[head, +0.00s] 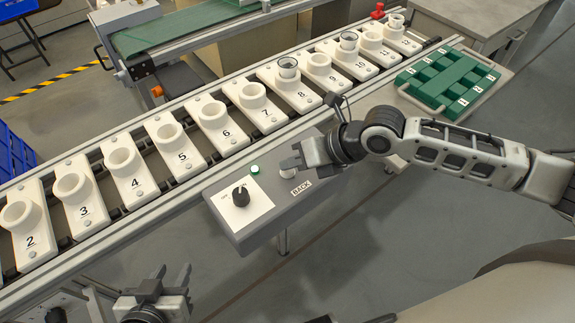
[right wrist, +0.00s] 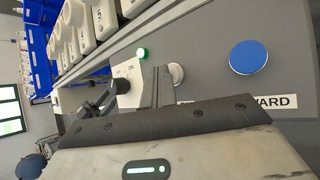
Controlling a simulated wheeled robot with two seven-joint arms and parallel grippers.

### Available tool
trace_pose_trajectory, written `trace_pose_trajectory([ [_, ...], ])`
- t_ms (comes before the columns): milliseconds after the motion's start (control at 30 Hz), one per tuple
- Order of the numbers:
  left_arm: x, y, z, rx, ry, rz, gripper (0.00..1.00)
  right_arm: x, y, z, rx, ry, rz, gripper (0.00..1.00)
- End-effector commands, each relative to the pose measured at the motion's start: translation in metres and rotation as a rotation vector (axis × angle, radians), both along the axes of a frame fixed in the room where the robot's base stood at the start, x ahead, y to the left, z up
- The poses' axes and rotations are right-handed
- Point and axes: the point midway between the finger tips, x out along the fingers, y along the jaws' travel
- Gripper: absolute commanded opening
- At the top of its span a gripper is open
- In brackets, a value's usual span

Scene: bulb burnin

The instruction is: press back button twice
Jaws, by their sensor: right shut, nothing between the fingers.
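The grey control box (head: 262,222) hangs on the near side of the conveyor, with a BACK label (head: 301,188) on its front edge. A pale round button (head: 288,173) stands just behind that label, partly covered by my right gripper (head: 288,163). In the right wrist view the pale button (right wrist: 178,74) is right beside the shut, empty fingertips (right wrist: 156,72); I cannot tell whether they touch. A blue button (right wrist: 248,57) sits farther right, above a label ending in WARD; my right arm hides it in the head view. My left gripper (head: 168,278) is open and empty, low in the picture.
The box also carries a black knob (head: 240,196) on a white plate and a lit green lamp (head: 255,169). Numbered white sockets (head: 122,160) line the conveyor, some holding bulb-like glass pieces. A green block tray (head: 447,80) stands at the upper right.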

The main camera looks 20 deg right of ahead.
Motion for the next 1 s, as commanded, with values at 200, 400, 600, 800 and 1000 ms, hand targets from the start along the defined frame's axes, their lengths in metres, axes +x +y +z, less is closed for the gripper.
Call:
trace_pose_trajectory([
  [200,0.0,0.0,0.005,-0.001,0.002,0.001,0.36,-0.001,0.0,0.008,-0.001,0.002,0.001,0.0],
  [400,0.0,-0.002,0.011,-0.007,0.006,0.003,0.36,-0.001,0.0,0.018,-0.001,0.002,0.0,0.0],
  [600,0.0,-0.003,0.01,-0.008,0.006,0.004,0.36,-0.001,0.0,0.018,-0.001,0.001,-0.001,0.0],
  [800,0.001,-0.001,0.014,-0.001,0.002,-0.002,0.36,0.0,0.0,0.021,0.0,0.001,0.001,0.0],
  [1000,0.0,-0.001,0.029,0.0,0.004,0.0,0.36,0.0,0.0,0.04,-0.001,0.0,-0.001,0.0],
])
